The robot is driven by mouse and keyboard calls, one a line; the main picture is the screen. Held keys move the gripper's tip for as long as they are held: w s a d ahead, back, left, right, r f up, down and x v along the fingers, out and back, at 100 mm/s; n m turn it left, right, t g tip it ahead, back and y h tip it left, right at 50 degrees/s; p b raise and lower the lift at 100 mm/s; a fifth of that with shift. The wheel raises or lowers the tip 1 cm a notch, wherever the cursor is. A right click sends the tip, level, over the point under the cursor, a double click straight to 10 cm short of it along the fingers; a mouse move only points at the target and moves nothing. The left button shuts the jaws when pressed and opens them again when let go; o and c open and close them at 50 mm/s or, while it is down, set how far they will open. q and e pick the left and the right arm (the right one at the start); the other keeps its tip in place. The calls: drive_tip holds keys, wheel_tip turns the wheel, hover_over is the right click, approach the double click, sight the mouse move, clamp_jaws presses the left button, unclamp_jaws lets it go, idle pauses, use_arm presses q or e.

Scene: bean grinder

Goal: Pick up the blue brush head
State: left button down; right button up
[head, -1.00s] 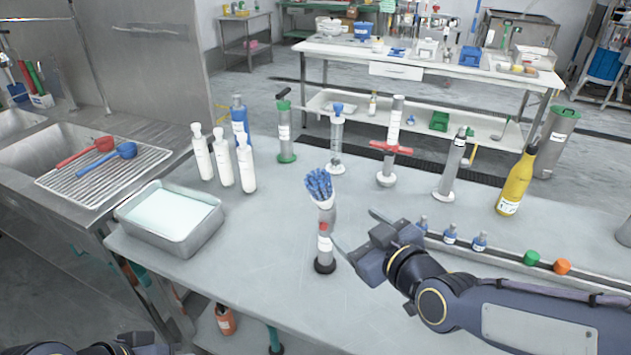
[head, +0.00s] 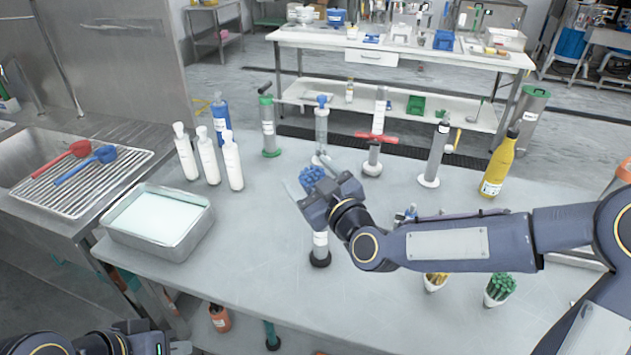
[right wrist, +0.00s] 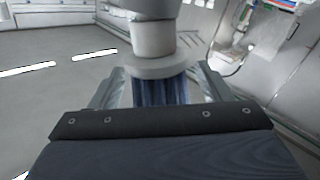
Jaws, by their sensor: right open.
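The blue brush head (head: 312,175) has bristles pointing up and stands on a slim grey cylinder with a black foot (head: 319,258) near the middle of the steel table. My right gripper (head: 302,192) is at the brush head, open, partly hiding it and the cylinder's upper part. In the right wrist view the blue bristles (right wrist: 160,92) show between the two spread fingers, with a pale round collar beyond them. Whether the fingers touch it I cannot tell. My left gripper (head: 150,342) is at the bottom left edge, mostly cut off, far from the brush head.
A steel tray (head: 160,235) and several white bottles (head: 207,155) stand to the left. A red-handled cylinder (head: 375,150) and a yellow bottle (head: 499,165) stand behind and right. Two pots, with yellow (head: 435,281) and green (head: 499,287) contents, stand under my right arm. The front table area is clear.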

drive_tip(key=c, duration=1.1)
drive_tip(key=shift+o, duration=0.2)
drive_tip(key=shift+r, duration=0.1)
